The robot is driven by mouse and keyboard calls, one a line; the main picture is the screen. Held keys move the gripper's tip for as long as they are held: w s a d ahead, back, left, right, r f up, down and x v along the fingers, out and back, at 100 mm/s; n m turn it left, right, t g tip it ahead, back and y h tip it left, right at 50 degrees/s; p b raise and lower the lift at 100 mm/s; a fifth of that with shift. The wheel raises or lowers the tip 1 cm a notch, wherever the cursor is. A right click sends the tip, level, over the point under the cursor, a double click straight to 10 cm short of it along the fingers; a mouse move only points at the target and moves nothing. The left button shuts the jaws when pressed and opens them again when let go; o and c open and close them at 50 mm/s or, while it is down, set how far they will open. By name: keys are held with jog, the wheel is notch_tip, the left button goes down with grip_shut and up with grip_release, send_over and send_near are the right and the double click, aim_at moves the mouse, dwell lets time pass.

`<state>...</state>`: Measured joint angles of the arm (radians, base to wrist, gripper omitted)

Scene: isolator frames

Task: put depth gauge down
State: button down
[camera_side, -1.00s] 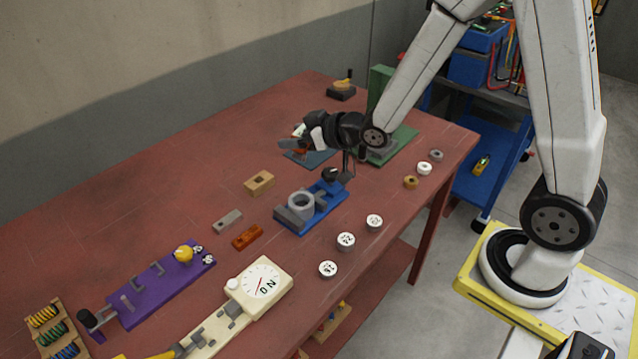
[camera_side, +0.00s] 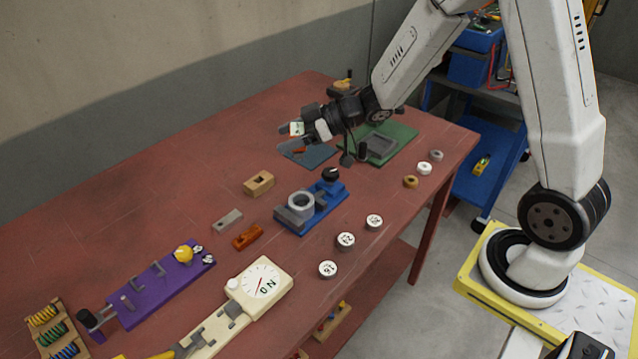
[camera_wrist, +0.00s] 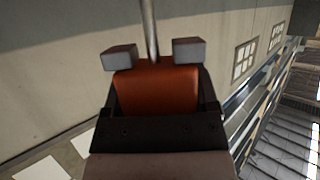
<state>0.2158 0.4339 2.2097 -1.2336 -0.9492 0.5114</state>
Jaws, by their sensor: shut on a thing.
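My gripper (camera_side: 290,130) is at the far part of the red table, pointing left above a dark blue mat (camera_side: 322,158). It is shut on the depth gauge. In the wrist view the gauge's orange body (camera_wrist: 158,90) sits between the two grey fingertips (camera_wrist: 155,54), with a metal rod rising from it. In the side view a small pale part with a green patch (camera_side: 297,128) shows at the jaws; the rest of the gauge is mostly hidden. A small orange piece (camera_side: 300,149) shows over the mat; I cannot tell whether it touches it.
A green fixture (camera_side: 402,133) with a grey frame stands right of the mat, partly behind my arm. A blue fixture (camera_side: 325,207), a tan block (camera_side: 258,184) and white round pieces (camera_side: 346,240) are nearer. The table's left middle is clear.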

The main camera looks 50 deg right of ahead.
jog(key=shift+d, duration=0.1)
jog(key=shift+w+a+f, duration=0.15)
jog(key=shift+w+f, duration=1.4)
jog(key=shift+w, duration=0.7)
jog(key=shift+w+a+f, duration=0.2)
jog(key=shift+w+f, duration=1.4)
jog(key=shift+w, duration=0.6)
jog(key=shift+w+a+f, duration=0.15)
jog(key=shift+w+f, duration=1.4)
jog(key=shift+w, duration=0.7)
jog(key=shift+w+f, duration=0.3)
jog(key=shift+f, duration=1.55)
jog(key=shift+f, duration=0.6)
